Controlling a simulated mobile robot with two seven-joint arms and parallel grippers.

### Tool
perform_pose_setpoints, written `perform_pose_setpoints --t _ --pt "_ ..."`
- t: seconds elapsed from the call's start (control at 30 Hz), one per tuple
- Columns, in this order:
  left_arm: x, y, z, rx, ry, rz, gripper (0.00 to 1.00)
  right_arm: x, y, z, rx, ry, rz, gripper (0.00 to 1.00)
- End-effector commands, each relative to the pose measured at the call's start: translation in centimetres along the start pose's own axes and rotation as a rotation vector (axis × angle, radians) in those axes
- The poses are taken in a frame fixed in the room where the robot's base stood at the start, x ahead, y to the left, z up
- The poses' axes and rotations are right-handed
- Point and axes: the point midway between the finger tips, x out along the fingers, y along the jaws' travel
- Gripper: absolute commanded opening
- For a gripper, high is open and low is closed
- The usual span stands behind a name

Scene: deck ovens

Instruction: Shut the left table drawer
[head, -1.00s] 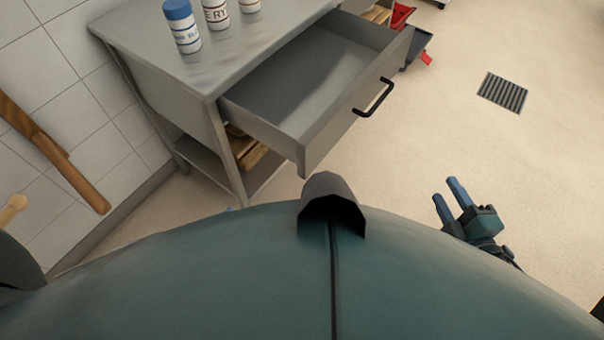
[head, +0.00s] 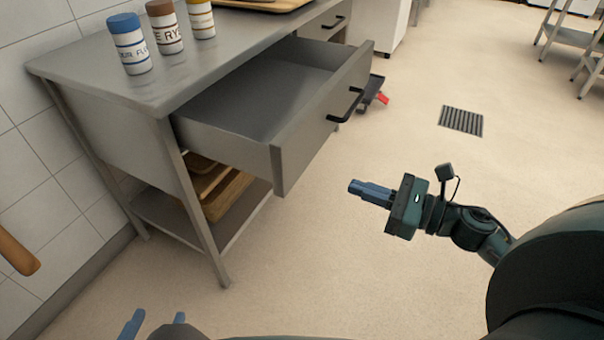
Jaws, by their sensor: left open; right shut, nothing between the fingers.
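The left table drawer (head: 275,160) is pulled far out of the grey metal table (head: 110,75) and looks empty inside. Its black bar handle (head: 346,105) is on the front panel, facing right. A second drawer (head: 322,24), further along the table, looks closed. My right gripper (head: 352,187) is shut and empty, over the floor to the right of the drawer front and apart from it. My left gripper (head: 155,326) shows only its blue fingertips at the bottom edge, spread apart and empty, below the table's near leg.
Several labelled jars (head: 130,45) stand on the tabletop near the wall. Wooden boxes (head: 215,187) sit on the lower shelf. A dark dustpan with red (head: 373,93) lies on the floor past the drawer. Floor around the drain grate (head: 461,120) is clear.

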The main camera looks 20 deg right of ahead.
Motion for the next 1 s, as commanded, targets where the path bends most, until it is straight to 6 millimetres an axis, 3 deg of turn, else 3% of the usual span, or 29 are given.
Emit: perform_pose_setpoints --t 0.2,0.5,0.73,1.0 --pt "0.0 0.0 0.0 0.001 0.004 -0.001 0.49 4.3 -0.1 0.2 -0.001 -0.004 0.001 0.00" --pt "-0.1 0.0 -0.1 -0.006 -0.010 0.002 0.49 9.1 -0.1 0.2 0.002 -0.003 -0.002 0.00" --pt "-0.2 0.0 -0.3 -0.011 -0.008 0.001 0.49 11.1 -0.1 0.1 0.003 -0.002 -0.002 0.00" --pt "-0.4 0.0 -0.1 -0.017 -0.011 -0.001 0.49 11.5 0.0 0.0 0.004 -0.001 -0.002 0.00"
